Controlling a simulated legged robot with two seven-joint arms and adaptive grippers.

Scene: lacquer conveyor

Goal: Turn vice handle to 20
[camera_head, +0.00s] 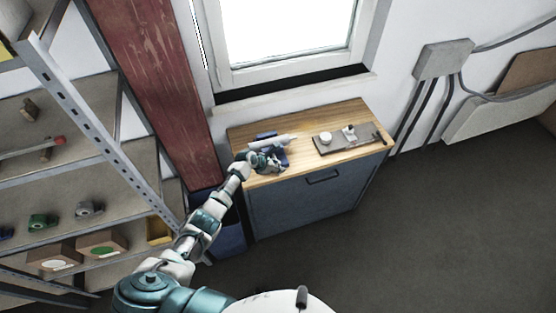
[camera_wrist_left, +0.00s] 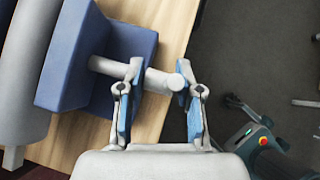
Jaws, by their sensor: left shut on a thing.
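The blue vice (camera_head: 277,157) stands at the left end of the wooden worktop, with a pale grey cylinder across its top. In the left wrist view the blue vice body (camera_wrist_left: 130,48) fills the upper left, and the pale vice handle (camera_wrist_left: 158,82) shows between my fingers. My left gripper (camera_head: 262,161) is at the front of the vice. Any number scale is not readable. My right gripper is not in view.
A grey tray (camera_head: 355,149) with small items lies on the worktop (camera_head: 310,128) to the right of the vice. Metal shelving (camera_head: 75,125) with boxes and tools stands at the left. A window is behind. The floor (camera_head: 430,240) at the right is clear.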

